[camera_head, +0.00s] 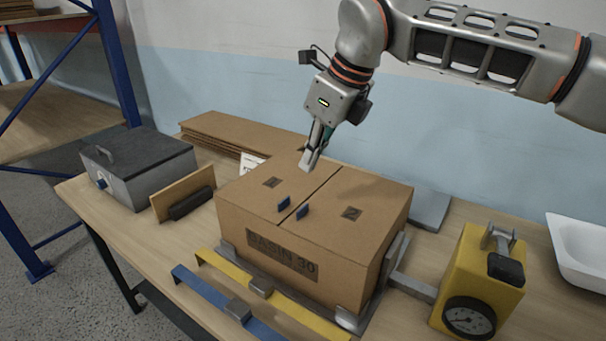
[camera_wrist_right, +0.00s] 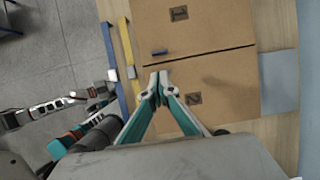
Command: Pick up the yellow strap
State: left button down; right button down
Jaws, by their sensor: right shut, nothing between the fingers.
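The yellow strap (camera_head: 230,273) lies along the front side of the cardboard box, on the table, with a grey buckle on it. It also shows in the right wrist view (camera_wrist_right: 126,42) as a narrow yellow strip beside the box. My right gripper (camera_head: 309,165) is shut and empty, above the back part of the box top. In the right wrist view its fingertips (camera_wrist_right: 158,76) meet over the box. A blue strap (camera_head: 205,292) lies in front of the yellow one. My left gripper is not seen in the head view.
The closed cardboard box (camera_head: 330,235) has two small blue tabs on top and sits in a grey frame. A yellow device with a gauge (camera_head: 478,285) stands right of it, near a white tray (camera_head: 585,262). A grey metal case (camera_head: 140,165) and flat cardboard (camera_head: 240,135) are at the left and back.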

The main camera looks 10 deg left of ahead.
aim_at(264, 289)
jog(key=k, duration=1)
